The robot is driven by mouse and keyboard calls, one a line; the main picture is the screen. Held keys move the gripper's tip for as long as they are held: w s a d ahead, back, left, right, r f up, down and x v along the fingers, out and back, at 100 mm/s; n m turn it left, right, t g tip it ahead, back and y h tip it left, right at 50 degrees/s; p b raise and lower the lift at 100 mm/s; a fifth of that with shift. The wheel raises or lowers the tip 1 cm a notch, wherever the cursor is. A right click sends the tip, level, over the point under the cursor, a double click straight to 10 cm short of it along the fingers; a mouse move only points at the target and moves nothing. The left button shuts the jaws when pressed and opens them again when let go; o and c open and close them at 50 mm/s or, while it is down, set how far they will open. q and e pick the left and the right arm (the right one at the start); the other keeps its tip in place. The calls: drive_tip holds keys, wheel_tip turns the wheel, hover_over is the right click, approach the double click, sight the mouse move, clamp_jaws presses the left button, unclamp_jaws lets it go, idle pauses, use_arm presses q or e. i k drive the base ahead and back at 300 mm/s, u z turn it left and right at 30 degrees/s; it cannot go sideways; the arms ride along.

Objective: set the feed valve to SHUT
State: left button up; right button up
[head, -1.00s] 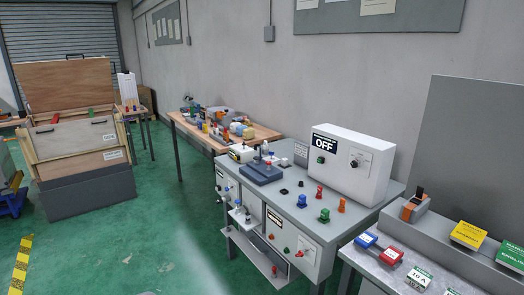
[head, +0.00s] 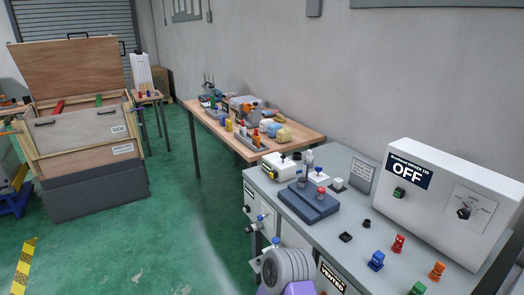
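No part is legibly labelled as the feed valve. Several small blue-handled fittings (head: 262,217) sit on the left front face of the grey machine bench (head: 338,214), and their setting is too small to read. A front sign reads VENTED (head: 332,278), partly cut off by the bottom edge. On the bench, a white control box (head: 448,200) shows OFF, with a green button (head: 399,193) and a black selector knob (head: 464,213). A grey ribbed part with purple, seemingly a link of my own arm, covers some of the front. Neither gripper is in view.
A dark blue block (head: 309,202) with a red-topped piece and several coloured knob-like pieces (head: 376,261) stand on the bench. A wooden table (head: 300,143) with small items stands behind. A wooden crate (head: 85,135) is at far left. Green floor between is clear.

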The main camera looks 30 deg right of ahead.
sight(319, 169)
drive_tip(key=z, duration=0.5)
drive_tip(key=i, duration=1.55)
drive_tip(key=z, duration=0.8)
